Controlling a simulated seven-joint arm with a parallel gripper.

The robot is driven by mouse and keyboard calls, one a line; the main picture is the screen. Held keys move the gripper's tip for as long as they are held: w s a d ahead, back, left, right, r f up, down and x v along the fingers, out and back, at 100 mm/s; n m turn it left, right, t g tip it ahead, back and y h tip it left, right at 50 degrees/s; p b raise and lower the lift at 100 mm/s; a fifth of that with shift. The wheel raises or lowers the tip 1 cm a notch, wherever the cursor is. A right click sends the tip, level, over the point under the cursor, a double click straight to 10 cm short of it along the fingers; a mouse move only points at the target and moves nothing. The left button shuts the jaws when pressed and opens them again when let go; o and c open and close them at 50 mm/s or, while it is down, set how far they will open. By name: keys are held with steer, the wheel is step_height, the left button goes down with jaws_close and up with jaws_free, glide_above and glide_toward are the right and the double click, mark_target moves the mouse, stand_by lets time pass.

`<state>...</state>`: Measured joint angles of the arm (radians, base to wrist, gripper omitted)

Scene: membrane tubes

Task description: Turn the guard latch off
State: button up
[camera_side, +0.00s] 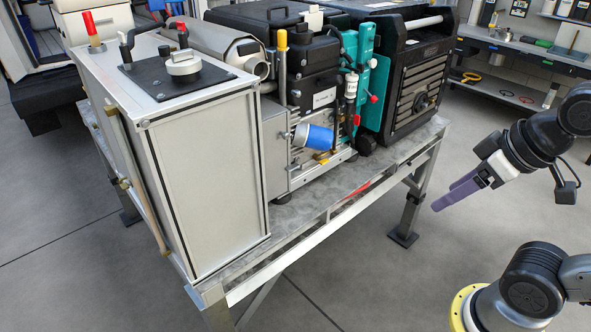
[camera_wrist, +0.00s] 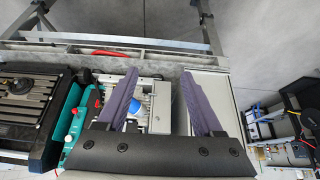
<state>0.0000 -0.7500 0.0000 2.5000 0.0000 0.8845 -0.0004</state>
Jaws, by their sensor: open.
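No part is clearly recognizable as the guard latch. Candidates on the machine are a small red knob (camera_side: 373,98) beside a teal upright panel (camera_side: 364,62), and a blue cylinder (camera_side: 314,137) sticking out of the front at a tilt. In the wrist view the teal panel (camera_wrist: 74,122) is left of my fingers, and the blue cylinder (camera_wrist: 133,106) is partly hidden by the left finger. My gripper (camera_side: 441,203), with purple fingers, is to the right of the machine in the side view, apart from it. It is open and empty in the wrist view (camera_wrist: 160,74).
A large grey cabinet (camera_side: 205,175) stands at the left end of the metal bench (camera_side: 330,190). A black slatted box (camera_side: 420,85) stands right of the teal panel. A workbench (camera_side: 525,48) is behind. Open floor lies between the bench and my arm.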

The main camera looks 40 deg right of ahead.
mark_target(295, 169)
steer(key=shift+o, duration=0.8)
steer(key=w+r+t, duration=0.9)
steer(key=w+r, duration=0.2)
steer(key=w, duration=0.5)
steer(key=shift+w+r, duration=0.3)
steer(key=shift+r, duration=0.1)
steer(key=w+f+t, duration=0.4)
steer(key=w+t, duration=0.2)
steer(key=w, duration=0.6)
steer(key=s+d+f+g, duration=0.1)
steer(key=s+f+g, duration=0.2)
steer(key=f, duration=2.4)
steer(key=w, duration=1.3)
steer(key=shift+w+r, duration=0.15)
steer(key=shift+r, duration=0.1)
jaws_close()
